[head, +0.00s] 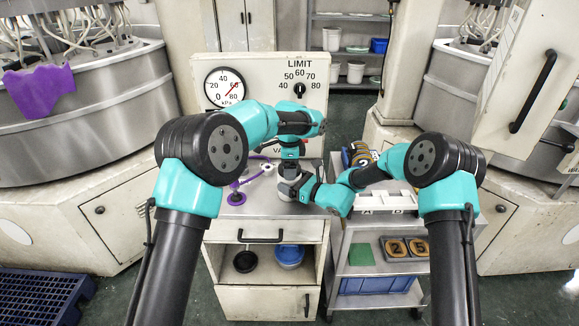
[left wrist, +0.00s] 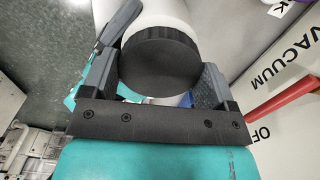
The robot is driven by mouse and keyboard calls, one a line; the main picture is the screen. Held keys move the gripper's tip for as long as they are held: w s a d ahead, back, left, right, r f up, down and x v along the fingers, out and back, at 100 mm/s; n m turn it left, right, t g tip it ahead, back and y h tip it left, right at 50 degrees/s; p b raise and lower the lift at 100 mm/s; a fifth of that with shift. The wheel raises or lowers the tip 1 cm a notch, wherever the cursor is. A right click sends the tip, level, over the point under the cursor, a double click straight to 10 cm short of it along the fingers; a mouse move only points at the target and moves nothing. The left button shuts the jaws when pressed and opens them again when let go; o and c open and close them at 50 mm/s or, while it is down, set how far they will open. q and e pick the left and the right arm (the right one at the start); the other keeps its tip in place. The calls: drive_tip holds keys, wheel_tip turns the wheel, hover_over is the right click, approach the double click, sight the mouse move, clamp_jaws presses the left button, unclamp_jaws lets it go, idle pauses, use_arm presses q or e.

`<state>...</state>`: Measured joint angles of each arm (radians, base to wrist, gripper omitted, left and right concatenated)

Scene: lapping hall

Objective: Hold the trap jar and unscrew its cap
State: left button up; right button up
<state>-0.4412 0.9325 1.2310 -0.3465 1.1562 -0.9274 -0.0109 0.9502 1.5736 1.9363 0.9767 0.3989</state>
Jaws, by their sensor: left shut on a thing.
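The trap jar (head: 284,189) stands upright on the grey cabinet top, a pale body partly hidden by my grippers. Its black ribbed cap (left wrist: 160,62) shows in the left wrist view, with the white jar body (left wrist: 160,14) beyond it. My left gripper (head: 290,164) points down from above in the head view. In the left wrist view the left gripper (left wrist: 158,84) is shut on the cap, one finger on each side. My right gripper (head: 303,188) is low beside the jar, coming from the right. Its fingers are too small and covered to tell whether they grip the body.
A panel with a gauge (head: 225,87) and LIMIT knob (head: 299,89) stands close behind. A purple hose and fitting (head: 237,197) lie left of the jar. A cart with a white rack (head: 392,196) stands right. A red handle (left wrist: 285,108) shows in the left wrist view.

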use_arm(q)
drive_tip(key=n, duration=2.3)
drive_tip(key=shift+r, duration=0.1)
drive_tip(key=n, duration=1.2)
drive_tip(key=shift+n, duration=0.3)
